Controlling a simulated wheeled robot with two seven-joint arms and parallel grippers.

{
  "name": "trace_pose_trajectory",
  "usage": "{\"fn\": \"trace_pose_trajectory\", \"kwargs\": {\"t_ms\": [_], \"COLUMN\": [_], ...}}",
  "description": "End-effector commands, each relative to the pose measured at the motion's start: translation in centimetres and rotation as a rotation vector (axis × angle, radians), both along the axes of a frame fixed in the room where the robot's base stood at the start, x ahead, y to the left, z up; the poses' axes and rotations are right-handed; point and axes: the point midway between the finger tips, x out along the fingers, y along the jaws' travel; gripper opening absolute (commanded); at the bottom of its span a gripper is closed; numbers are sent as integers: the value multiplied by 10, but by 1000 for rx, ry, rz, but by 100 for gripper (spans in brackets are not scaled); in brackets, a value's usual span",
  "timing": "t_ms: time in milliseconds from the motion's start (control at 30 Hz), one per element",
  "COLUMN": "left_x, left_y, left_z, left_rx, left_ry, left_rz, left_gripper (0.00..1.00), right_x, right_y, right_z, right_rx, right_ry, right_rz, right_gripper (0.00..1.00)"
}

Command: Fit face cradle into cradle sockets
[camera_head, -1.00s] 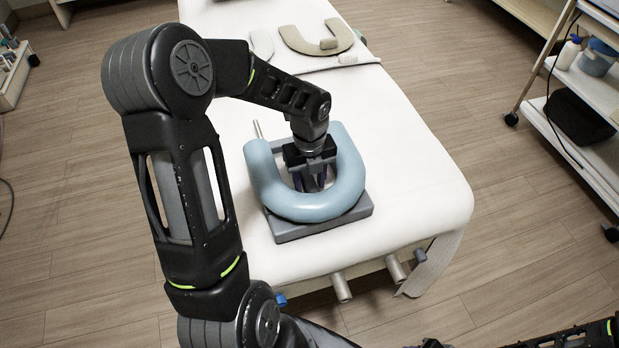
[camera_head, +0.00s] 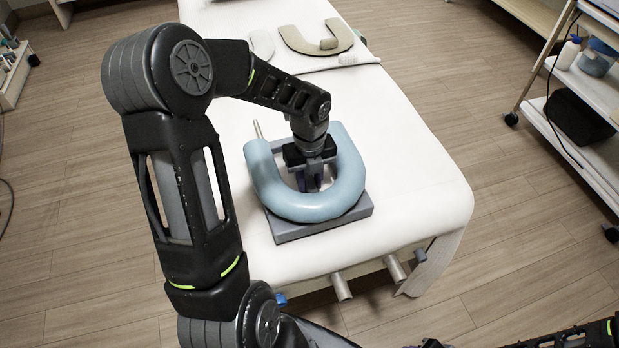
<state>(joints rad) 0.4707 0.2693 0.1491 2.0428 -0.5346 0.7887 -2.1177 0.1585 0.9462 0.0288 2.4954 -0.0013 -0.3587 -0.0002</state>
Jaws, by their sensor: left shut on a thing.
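The face cradle (camera_head: 318,206) is a light blue U-shaped cushion lying on a grey block (camera_head: 330,229) on the white massage table. A thin metal rod (camera_head: 257,130) sticks out behind its left arm. My left gripper (camera_head: 313,184) reaches down inside the U from above, with its fingers close together and shut on a part of the cradle that the cushion and gripper mostly hide. The cradle sockets (camera_head: 341,287) are grey tube ends at the table's near end, with another tube (camera_head: 396,268) to the right. My right gripper is not clearly visible; only dark arm parts show at the bottom right.
A beige U-shaped pad (camera_head: 296,41) lies on a white towel farther up the table (camera_head: 420,190). A shelf cart (camera_head: 590,90) with bottles stands at the right. The floor past the table's near end is clear.

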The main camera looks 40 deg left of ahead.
Motion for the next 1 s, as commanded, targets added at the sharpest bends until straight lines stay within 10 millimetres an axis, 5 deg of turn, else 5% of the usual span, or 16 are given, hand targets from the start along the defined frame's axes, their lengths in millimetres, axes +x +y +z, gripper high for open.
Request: {"fn": "trace_pose_trajectory", "kwargs": {"t_ms": [733,1000], "left_x": [1,2], "left_y": [0,1], "left_z": [4,37], "left_rx": [1,3], "left_ry": [-2,-6], "left_rz": [0,0], "left_gripper": [0,0], "right_x": [0,0], "right_y": [0,0], "right_z": [1,4], "right_rx": [0,0], "right_ry": [0,0], "right_rz": [0,0], "right_gripper": [36,36]}}
